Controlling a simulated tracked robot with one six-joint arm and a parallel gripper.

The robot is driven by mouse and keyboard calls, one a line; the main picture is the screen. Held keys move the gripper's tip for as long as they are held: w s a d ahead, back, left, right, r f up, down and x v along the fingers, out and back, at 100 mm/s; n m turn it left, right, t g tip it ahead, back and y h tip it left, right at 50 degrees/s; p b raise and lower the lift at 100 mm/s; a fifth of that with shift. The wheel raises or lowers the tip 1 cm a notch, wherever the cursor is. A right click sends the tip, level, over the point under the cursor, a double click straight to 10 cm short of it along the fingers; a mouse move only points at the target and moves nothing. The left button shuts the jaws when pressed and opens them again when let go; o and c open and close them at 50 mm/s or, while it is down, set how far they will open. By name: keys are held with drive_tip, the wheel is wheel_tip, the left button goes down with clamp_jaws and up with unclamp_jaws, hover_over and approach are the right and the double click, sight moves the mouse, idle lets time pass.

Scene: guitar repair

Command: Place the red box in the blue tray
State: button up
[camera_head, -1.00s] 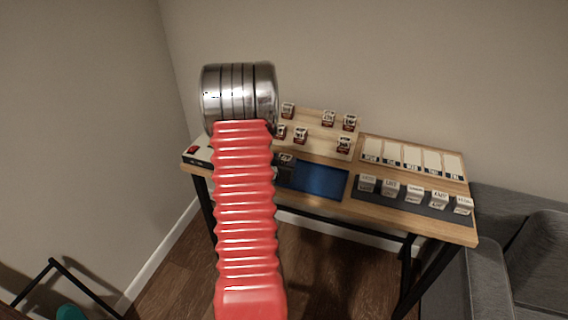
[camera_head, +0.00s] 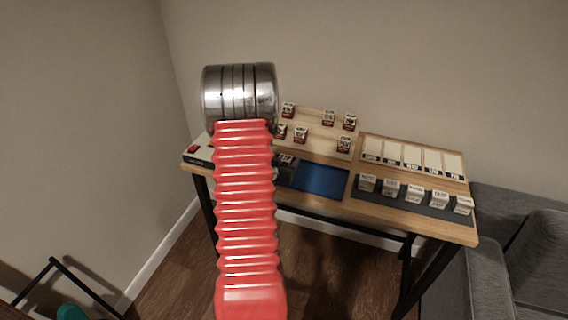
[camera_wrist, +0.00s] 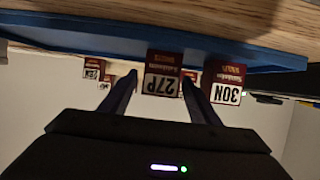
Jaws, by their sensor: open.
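Several boxes with dark red and white labels stand on a wooden board (camera_head: 318,133) at the back of the table; I cannot tell which one the task means. A blue tray (camera_head: 322,180) lies in front of the board. In the wrist view, which looks upside down, my gripper (camera_wrist: 160,78) is open. A red and white box marked 27P (camera_wrist: 163,72) appears between its fingers; contact cannot be judged. Another box marked 30N (camera_wrist: 228,82) is to the right. A blue surface (camera_wrist: 100,45) spans the top. In the head view my red arm hides the gripper.
A red piece (camera_head: 193,149) lies on a box at the table's left end. Several white-topped blocks (camera_head: 415,193) stand in a row on a dark strip at the right, before a rack of pale cards (camera_head: 410,157). A grey sofa (camera_head: 520,250) is at the right.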

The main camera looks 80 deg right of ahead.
drive_tip(key=shift+r, duration=0.15)
drive_tip(key=v, duration=1.2)
idle(0.6)
